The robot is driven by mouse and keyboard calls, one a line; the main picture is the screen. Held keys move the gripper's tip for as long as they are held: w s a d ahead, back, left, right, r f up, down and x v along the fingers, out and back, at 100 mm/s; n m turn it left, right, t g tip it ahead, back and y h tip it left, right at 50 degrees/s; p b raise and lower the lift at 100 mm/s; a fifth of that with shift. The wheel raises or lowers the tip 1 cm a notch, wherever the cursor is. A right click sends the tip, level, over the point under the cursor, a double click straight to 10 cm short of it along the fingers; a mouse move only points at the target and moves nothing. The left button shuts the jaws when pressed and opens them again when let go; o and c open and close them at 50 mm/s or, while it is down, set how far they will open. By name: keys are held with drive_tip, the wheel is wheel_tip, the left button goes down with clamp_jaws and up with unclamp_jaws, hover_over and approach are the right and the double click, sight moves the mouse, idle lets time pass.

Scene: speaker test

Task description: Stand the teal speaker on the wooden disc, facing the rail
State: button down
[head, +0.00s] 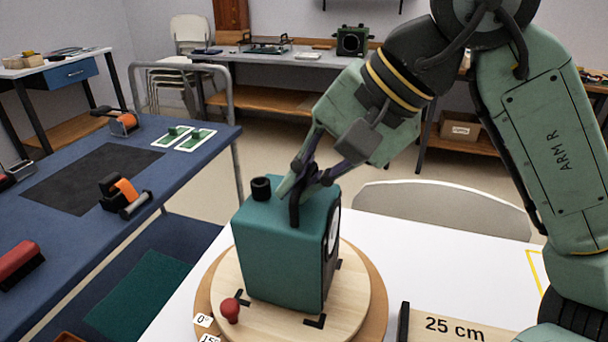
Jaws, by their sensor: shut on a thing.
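The teal speaker (280,258) is upright over the wooden disc (351,312), between black corner marks. Its base appears to be at the disc's surface; I cannot tell if it bears its full weight. Its dark front with a pale round cone (333,233) is turned to the right, toward the side of the wooden rail marked "25 cm" (450,327). A black knob (261,189) stands on its top. My gripper (303,194) comes down from the upper right and is shut on the speaker at its top. The fingers partly hide the grip point.
A red peg (230,310) stands at the disc's near left edge, close to the speaker. The white table (430,250) is clear behind the rail. A blue table (185,145) with clamps stands left, across a gap.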

drive_tip(key=shift+w+a, duration=0.1)
drive_tip(key=shift+a, duration=0.3)
idle(0.8)
idle(0.5)
drive_tip(key=c, duration=1.7)
unclamp_jaws()
drive_tip(key=shift+f, duration=0.1)
drive_tip(key=shift+o, duration=0.2)
drive_tip(key=shift+d, duration=0.1)
